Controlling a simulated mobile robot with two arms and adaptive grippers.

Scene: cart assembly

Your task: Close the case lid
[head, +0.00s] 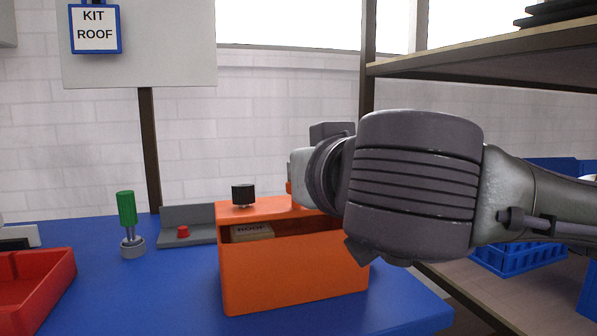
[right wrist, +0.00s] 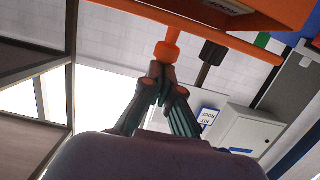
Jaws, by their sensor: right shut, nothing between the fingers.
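The orange case (head: 290,280) stands on the blue table in the head view. Its orange lid (head: 262,209) is above the body, with a dark gap at the front where a box labelled ROOF (head: 252,232) shows inside. A black knob (head: 243,194) stands on the lid's left part. My right arm hides the case's right part and my gripper there. In the right wrist view my right gripper (right wrist: 163,76) is shut and empty, its fingertips at an orange peg (right wrist: 167,50) on the lid's edge; I cannot tell whether they touch. My left gripper is not in view.
A green-handled screwdriver (head: 127,222) stands in a grey holder left of the case. A red tray (head: 36,290) is at the left edge. A shelf (head: 490,65) and a blue crate (head: 505,258) are at right.

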